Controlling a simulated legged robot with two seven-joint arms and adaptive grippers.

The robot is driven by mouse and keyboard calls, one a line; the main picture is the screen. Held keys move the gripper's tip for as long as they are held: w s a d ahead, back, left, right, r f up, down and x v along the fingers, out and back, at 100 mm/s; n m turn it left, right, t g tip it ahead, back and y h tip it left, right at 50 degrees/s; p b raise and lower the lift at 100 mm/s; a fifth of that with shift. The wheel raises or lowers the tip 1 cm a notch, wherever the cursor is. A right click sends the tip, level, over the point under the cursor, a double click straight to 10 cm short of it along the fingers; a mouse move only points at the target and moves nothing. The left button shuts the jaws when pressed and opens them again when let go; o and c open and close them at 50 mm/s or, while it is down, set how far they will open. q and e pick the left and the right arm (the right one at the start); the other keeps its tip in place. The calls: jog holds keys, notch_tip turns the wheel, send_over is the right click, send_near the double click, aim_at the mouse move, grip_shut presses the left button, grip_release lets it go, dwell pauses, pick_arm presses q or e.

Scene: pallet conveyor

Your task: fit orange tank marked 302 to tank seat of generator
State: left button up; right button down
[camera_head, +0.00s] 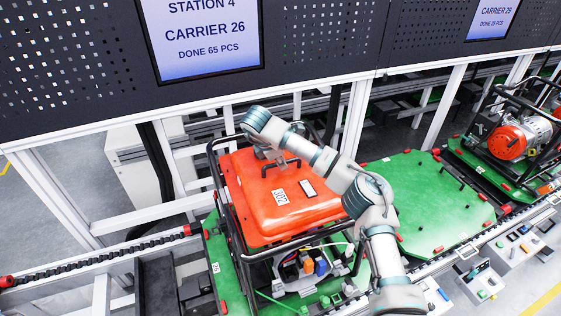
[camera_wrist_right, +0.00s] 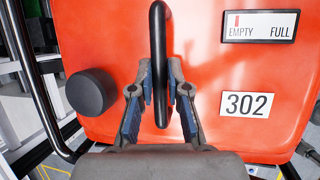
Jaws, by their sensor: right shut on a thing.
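The orange tank (camera_head: 262,215) marked 302 lies inside the top of the generator's black tube frame (camera_head: 290,247). My right gripper (camera_head: 284,163) is above the tank's far part. In the right wrist view, my right gripper (camera_wrist_right: 162,95) is shut on the tank's black handle (camera_wrist_right: 158,45), with a finger on each side. The label 302 (camera_wrist_right: 246,104), a gauge and a round black cap (camera_wrist_right: 91,92) show on the orange surface. The tank seat is hidden under the tank, so I cannot tell whether the tank rests on it. My left gripper is out of view.
The generator stands on a green pallet (camera_head: 215,247) on the conveyor. An empty green pallet (camera_head: 425,205) is to its right, and another generator (camera_head: 510,140) stands farther right. Dark panels with screens (camera_head: 203,35) line the back. A control strip (camera_head: 490,275) runs along the right front.

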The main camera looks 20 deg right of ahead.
jog(key=shift+b, duration=0.35)
dwell(0.4)
dwell(0.3)
jog(key=c, duration=1.1)
grip_release()
jog(key=shift+a, duration=0.1)
jog(key=shift+o, duration=0.2)
jog(key=shift+s, duration=0.1)
jog(key=shift+o, duration=0.7)
jog(key=shift+f, duration=0.2)
jog(key=o, duration=0.7)
jog(key=shift+r, duration=0.1)
